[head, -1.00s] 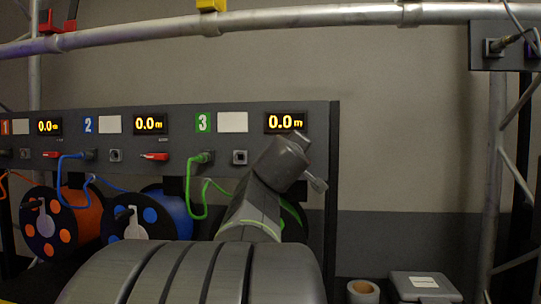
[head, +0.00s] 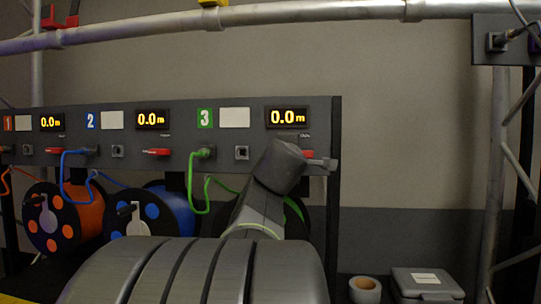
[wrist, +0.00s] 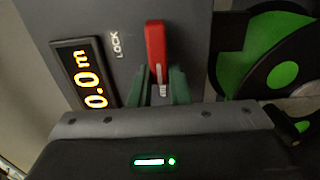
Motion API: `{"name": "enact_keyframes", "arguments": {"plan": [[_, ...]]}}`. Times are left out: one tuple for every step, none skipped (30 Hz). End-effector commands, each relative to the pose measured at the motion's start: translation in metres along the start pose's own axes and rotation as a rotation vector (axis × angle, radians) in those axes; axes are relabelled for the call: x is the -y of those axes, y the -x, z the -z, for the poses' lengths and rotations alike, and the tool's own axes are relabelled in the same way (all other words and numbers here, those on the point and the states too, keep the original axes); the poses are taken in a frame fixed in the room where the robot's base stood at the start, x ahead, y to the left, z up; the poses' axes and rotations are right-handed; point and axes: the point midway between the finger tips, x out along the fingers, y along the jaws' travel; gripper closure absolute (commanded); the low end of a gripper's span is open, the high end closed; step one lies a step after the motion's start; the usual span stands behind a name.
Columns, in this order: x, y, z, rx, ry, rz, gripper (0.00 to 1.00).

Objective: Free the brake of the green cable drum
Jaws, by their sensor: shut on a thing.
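The green cable drum (wrist: 262,55) shows at the upper right of the wrist view, black-flanged with green discs. In the head view my arm hides most of it. Its brake lever (wrist: 156,45) is red and sits on the grey panel beside the word LOCK. My gripper (wrist: 159,85) is shut on the lever near its pivot, one dark green finger on each side. In the head view a bit of the red lever (head: 308,154) shows beside my gripper (head: 322,163), at panel section 3.
The section 3 display (head: 288,117) reads 0.0 m. A green cable (head: 204,170) hangs from a socket left of my arm. Orange (head: 83,215) and blue (head: 172,208) drums stand further left. A tape roll (head: 365,289) and a grey case (head: 428,283) lie at lower right.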

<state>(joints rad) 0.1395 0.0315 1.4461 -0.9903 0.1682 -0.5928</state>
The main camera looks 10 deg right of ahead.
Motion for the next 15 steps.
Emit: {"name": "enact_keyframes", "arguments": {"plan": [[0.0012, -0.0001, 0.0001, 0.000, 0.006, 0.002, 1.00], [0.0013, -0.0001, 0.0001, 0.000, 0.008, 0.002, 1.00], [0.0013, -0.0001, 0.0001, 0.000, 0.010, 0.002, 1.00], [0.0013, -0.0001, 0.0001, 0.000, 0.011, 0.002, 1.00], [0.0014, -0.0002, 0.0001, 0.000, 0.012, 0.002, 1.00], [0.0014, -0.0002, 0.0001, 0.000, 0.012, 0.002, 1.00], [0.0015, -0.0002, 0.0001, 0.000, 0.012, 0.002, 1.00], [0.0015, -0.0002, 0.0001, 0.000, 0.012, 0.002, 1.00], [0.0016, -0.0002, 0.0001, 0.000, 0.012, 0.002, 1.00], [0.0016, -0.0002, 0.0001, 0.000, 0.012, 0.002, 1.00], [0.0016, -0.0002, 0.0001, 0.000, 0.012, 0.002, 1.00], [0.0017, -0.0002, 0.0001, 0.000, 0.012, 0.002, 1.00], [0.0017, -0.0002, 0.0001, 0.000, 0.012, 0.002, 1.00], [0.0017, -0.0002, 0.0001, 0.000, 0.011, 0.002, 0.78], [0.0017, -0.0002, 0.0001, 0.000, 0.011, 0.002, 0.70]]}}
